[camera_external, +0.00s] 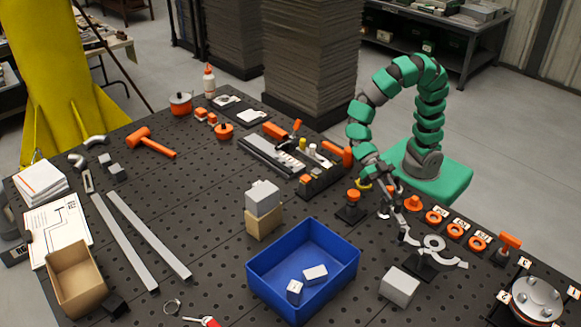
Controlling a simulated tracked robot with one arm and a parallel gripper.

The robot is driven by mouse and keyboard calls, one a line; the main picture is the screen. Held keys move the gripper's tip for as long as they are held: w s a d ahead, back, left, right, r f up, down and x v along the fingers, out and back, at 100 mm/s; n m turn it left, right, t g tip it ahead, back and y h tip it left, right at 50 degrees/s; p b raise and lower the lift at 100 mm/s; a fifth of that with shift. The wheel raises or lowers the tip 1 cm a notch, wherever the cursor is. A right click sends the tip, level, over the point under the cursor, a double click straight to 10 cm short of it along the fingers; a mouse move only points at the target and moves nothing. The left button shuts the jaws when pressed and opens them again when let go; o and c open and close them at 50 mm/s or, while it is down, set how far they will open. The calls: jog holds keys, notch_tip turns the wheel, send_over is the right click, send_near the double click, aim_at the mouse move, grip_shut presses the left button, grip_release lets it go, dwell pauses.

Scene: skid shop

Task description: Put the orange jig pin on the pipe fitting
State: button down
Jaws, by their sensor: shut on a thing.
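My gripper (394,194) is at the end of the green and dark arm, low over the right side of the dark perforated table. It is shut, and its jaws are small and hard to make out. An orange piece (413,203), which looks like the jig pin, shows right at the jaws; exactly how it is gripped cannot be seen. A grey ring-topped piece (433,243) with curved arms sits on a black stand, below and right of my gripper; it may be the pipe fitting. Grey pipe elbows (95,141) also lie at the far left.
An orange-topped piece on a black block (353,196) stands just left of my gripper. Orange rings (455,230) with labels line the right edge. A grey block (399,287) and a blue bin (262,287) stand in front. A black organizer (318,181) is behind left.

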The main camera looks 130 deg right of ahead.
jog(key=c, duration=1.2)
grip_release()
jog(key=shift+c, duration=0.2)
jog(key=p+v, duration=0.2)
jog(key=v, duration=1)
